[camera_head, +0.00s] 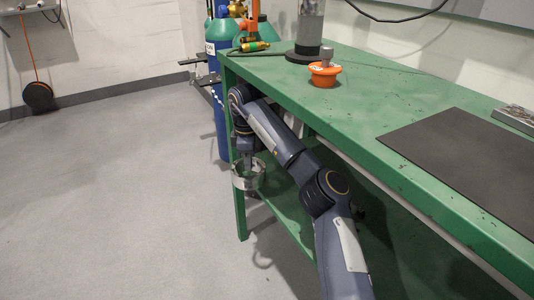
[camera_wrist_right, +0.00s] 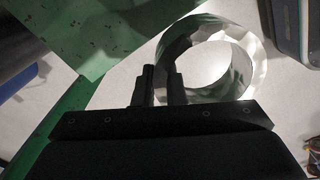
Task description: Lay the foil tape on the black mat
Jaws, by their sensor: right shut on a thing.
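The foil tape (camera_head: 246,183) is a shiny silver ring, held below the tabletop level at the left end of the green bench. My right gripper (camera_head: 248,160) is shut on it and points down. In the right wrist view the fingers of my right gripper (camera_wrist_right: 161,88) pinch the near left side of the foil tape (camera_wrist_right: 243,72); its open centre shows pale floor. The black mat (camera_head: 470,160) lies flat and bare on the bench top at the right, well away from the tape. My left gripper is not in view.
The green bench (camera_head: 385,110) has its edge and leg close to my right arm. On it stand an orange item (camera_head: 324,76), a grey cylinder (camera_head: 310,25) and a metal block (camera_head: 515,118) behind the mat. Gas cylinders (camera_head: 221,90) stand behind the bench's left end. Floor at left is clear.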

